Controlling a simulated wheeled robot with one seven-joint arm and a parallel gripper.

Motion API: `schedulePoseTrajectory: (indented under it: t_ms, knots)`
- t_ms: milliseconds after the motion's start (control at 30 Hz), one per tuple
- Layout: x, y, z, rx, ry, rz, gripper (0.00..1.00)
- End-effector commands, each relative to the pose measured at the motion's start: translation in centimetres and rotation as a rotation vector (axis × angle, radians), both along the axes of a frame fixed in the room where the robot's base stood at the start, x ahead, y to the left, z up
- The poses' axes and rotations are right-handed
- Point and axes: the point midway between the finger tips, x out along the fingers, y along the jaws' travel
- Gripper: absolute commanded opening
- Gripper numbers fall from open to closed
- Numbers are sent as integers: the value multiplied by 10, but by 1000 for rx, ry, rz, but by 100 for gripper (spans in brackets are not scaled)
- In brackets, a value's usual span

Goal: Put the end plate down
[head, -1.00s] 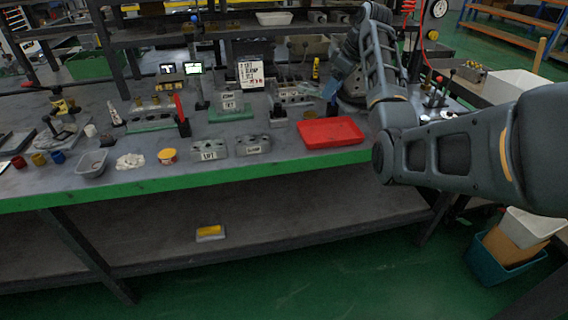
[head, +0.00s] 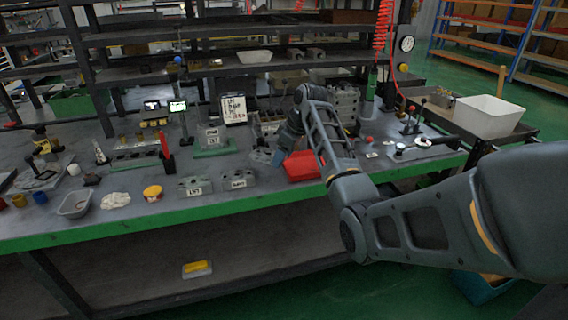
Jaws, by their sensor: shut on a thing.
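My gripper (head: 277,157) points down over the bench at the left edge of the red tray (head: 301,166). It is small and partly covered by my wrist. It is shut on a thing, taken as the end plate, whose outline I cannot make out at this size. Two grey valve blocks lie near the front edge, a left one (head: 195,186) labelled LIFT and a right one (head: 237,179) with a pale label. Another labelled grey block (head: 212,137) stands on a green base (head: 214,150) further back.
My arm covers part of the red tray and the bench behind it. A sign board (head: 234,109) and a small lit screen (head: 178,106) stand at the back. A red upright part (head: 165,146) stands left of the blocks. A yellow-lidded pot (head: 152,192) is near the front edge.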

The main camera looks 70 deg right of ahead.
Motion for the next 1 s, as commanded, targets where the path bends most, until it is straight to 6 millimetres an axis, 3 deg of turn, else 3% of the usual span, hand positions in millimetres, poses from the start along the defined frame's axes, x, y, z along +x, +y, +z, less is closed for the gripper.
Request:
schedulePoseTrajectory:
  t_ms: [233, 667, 700, 1000]
  knots:
    - [-1, 0, -31, 2, 1, -1, 20]
    - [-1, 0, -38, 1, 0, -1, 20]
    - [-1, 0, -39, 2, 2, 0, 62]
    - [-1, 0, -38, 1, 1, -1, 87]
